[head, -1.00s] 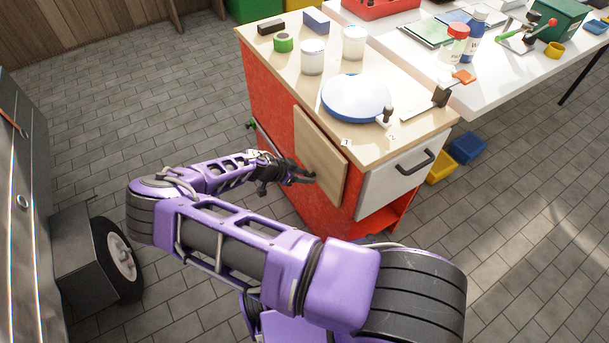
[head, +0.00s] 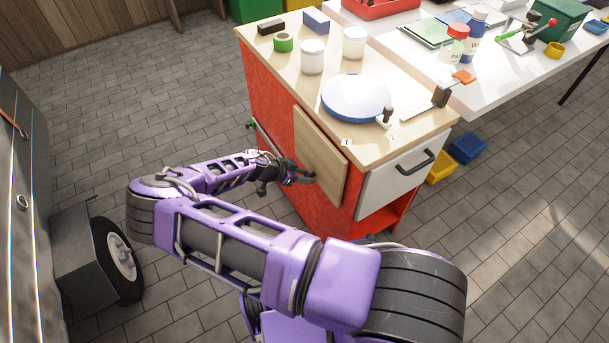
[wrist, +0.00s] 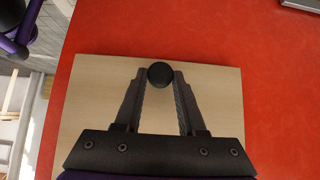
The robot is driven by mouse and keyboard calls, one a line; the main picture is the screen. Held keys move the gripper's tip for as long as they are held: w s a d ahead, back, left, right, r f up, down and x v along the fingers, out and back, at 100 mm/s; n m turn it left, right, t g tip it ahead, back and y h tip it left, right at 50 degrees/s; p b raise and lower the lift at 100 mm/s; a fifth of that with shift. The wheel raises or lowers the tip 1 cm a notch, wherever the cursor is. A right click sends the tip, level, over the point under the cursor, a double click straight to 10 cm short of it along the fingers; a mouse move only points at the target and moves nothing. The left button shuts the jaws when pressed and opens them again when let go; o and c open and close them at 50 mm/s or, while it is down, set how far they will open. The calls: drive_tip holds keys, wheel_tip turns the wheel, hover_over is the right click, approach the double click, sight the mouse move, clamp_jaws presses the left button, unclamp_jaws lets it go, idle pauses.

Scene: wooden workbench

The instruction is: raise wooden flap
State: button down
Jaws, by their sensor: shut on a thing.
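The wooden flap (head: 318,158) is a light wood panel on the red side of the workbench. It hangs from near the top edge, close to the red side. In the wrist view the flap (wrist: 205,95) fills the middle against the red panel. A round black knob (wrist: 160,74) sits near one edge of it. My gripper (wrist: 160,78) is shut on the knob, with one fingertip on each side. In the head view my gripper (head: 308,178) reaches the flap's lower part from the left, and the knob is mostly hidden by the fingers.
On the workbench top (head: 290,92) stand a blue-rimmed white disc (head: 356,97), white jars (head: 312,57) and green tape (head: 284,42). A drawer (head: 395,183) with a black handle faces right.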

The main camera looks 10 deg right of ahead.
drive_tip(key=shift+a+r, duration=0.1)
idle(0.5)
drive_tip(key=s+a+r+g+y+p, duration=0.2)
drive_tip(key=s+a+r+y+p, duration=0.15)
drive_tip(key=a+r+y, duration=0.55)
drive_tip(key=a+r+g+y+p, duration=0.1)
drive_tip(key=a+r+g+y, duration=0.2)
drive_tip(key=r+y, duration=0.5)
drive_tip(key=shift+s+r+g, duration=0.2)
drive_tip(key=shift+r+g, duration=0.1)
drive_tip(key=shift+r, duration=1.95)
drive_tip(key=c, duration=0.5)
unclamp_jaws()
